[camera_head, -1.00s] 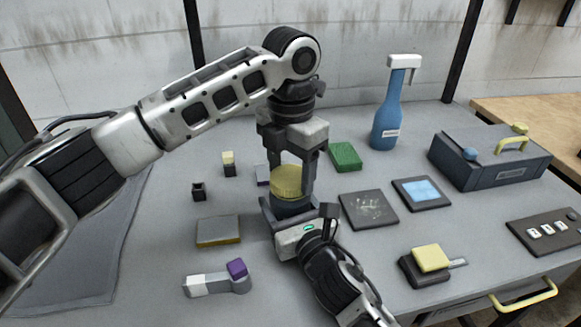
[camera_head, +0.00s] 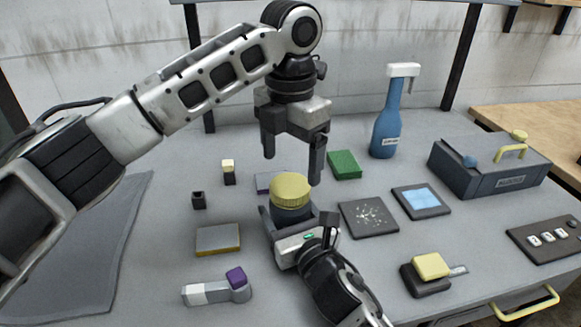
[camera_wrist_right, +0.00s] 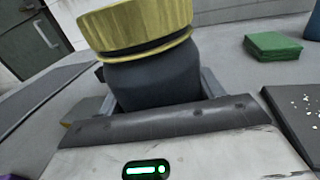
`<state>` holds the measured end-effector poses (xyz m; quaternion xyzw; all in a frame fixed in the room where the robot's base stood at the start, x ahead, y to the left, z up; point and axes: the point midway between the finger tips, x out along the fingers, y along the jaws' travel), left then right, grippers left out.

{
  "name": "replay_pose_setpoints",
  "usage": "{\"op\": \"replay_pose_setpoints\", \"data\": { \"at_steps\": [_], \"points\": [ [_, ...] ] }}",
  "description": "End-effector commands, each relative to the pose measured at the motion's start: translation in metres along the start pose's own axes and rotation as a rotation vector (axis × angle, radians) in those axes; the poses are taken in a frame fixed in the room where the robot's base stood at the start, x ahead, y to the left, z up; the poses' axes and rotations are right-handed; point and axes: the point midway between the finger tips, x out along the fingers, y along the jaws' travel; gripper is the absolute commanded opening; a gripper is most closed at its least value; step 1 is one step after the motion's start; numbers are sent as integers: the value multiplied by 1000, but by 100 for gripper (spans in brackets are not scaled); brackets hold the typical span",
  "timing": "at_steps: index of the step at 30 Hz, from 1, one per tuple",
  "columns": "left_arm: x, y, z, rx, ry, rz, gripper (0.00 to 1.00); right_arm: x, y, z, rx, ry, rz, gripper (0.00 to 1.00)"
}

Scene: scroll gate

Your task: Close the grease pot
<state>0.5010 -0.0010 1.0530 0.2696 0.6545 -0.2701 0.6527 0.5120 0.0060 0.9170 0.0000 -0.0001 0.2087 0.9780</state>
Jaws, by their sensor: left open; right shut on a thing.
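The grease pot (camera_head: 291,214) is a dark round jar standing on the table. Its yellow ribbed lid (camera_head: 290,188) sits on top of it. In the right wrist view the dark pot body (camera_wrist_right: 152,80) fills the middle, with the yellow lid (camera_wrist_right: 135,25) on it, a thin dark band showing below the rim. My right gripper (camera_head: 290,228) is shut around the pot body low down. My left gripper (camera_head: 293,165) is open and empty above the lid, fingers pointing down and apart from it.
A green block (camera_head: 345,165) and a blue bottle (camera_head: 387,125) stand behind to the right. Dark square plates (camera_head: 368,218) lie right of the pot. A grey toolbox (camera_head: 490,170) stands at the far right. A grey-yellow block (camera_head: 218,239) and a purple-ended tool (camera_head: 216,290) lie left.

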Motion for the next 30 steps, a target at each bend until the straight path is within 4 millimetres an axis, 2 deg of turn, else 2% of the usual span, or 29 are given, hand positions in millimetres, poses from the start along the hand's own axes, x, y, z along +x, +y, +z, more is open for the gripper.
{"op": "replay_pose_setpoints", "data": {
  "at_steps": [9, 14, 17, 30],
  "points": [
    [0, 0, 0, -18, 1, 0, 82, 0, 0, -1, 0, 2, 0, 3],
    [-2, 0, 0, -191, 0, 0, 82, 0, 0, -1, 0, 2, 0, 3],
    [-3, 0, 0, -399, 0, 1, 82, 0, 0, -1, 0, 2, 0, 3],
    [-12, 0, 0, -1522, -1, 1, 82, 0, 0, -1, 0, 2, 0, 3]
  ]
}}
